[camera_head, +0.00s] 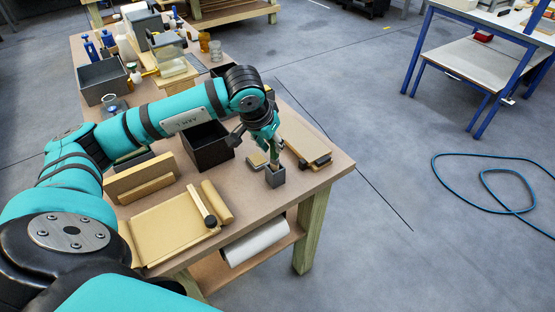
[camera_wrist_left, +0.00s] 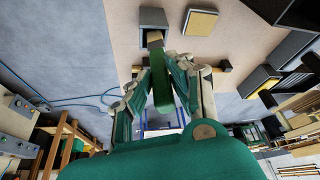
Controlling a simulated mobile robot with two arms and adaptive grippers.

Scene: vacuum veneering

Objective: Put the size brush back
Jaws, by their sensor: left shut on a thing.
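My left gripper (camera_head: 273,143) is over the right front part of the workbench, shut on the size brush (camera_wrist_left: 160,82). The brush has a green handle and a pale lower end. It points down at a small grey open-topped box (camera_head: 275,178) near the bench's right edge. In the left wrist view my left gripper (camera_wrist_left: 160,92) has its fingers on both sides of the handle. The brush's pale end meets the opening of the grey box (camera_wrist_left: 153,17) there. How deep the end sits in the box cannot be told. My right gripper is not in view.
A small yellow-topped block (camera_head: 257,160) lies just left of the box. A long board (camera_head: 303,138) lies behind it. A black bin (camera_head: 208,150) stands to the left. Wooden panels (camera_head: 175,228) and a roller (camera_head: 217,202) lie at the front left.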

